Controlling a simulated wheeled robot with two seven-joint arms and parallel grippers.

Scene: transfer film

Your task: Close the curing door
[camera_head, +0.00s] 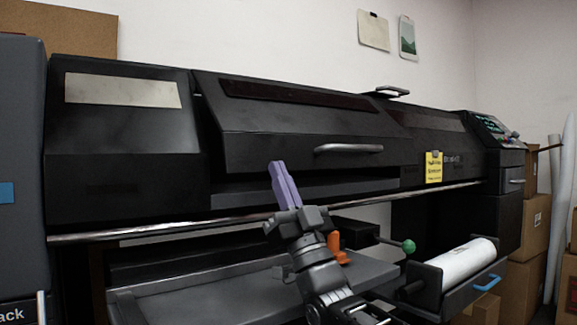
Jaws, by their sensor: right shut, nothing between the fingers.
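The curing door (260,118) is a wide black panel on the front of a large black printer. It has a dark window strip along its top and a silver bar handle (348,149) near its lower right. Its lower edge stands out from the printer's front, with a shadowed recess below, so it looks ajar. My right gripper (277,168) has purple fingers that are shut and empty, pointing up. Its tips overlap the door's lower edge in the picture, left of the handle; I cannot tell whether they touch. My left gripper is not in view.
A metal rail (130,231) runs across below the door. A grey shelf (200,300), a green-knobbed lever (408,246) and a white roll (462,262) are lower down. A yellow note (433,166) is right of the door. Cardboard boxes (533,223) stand at the right.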

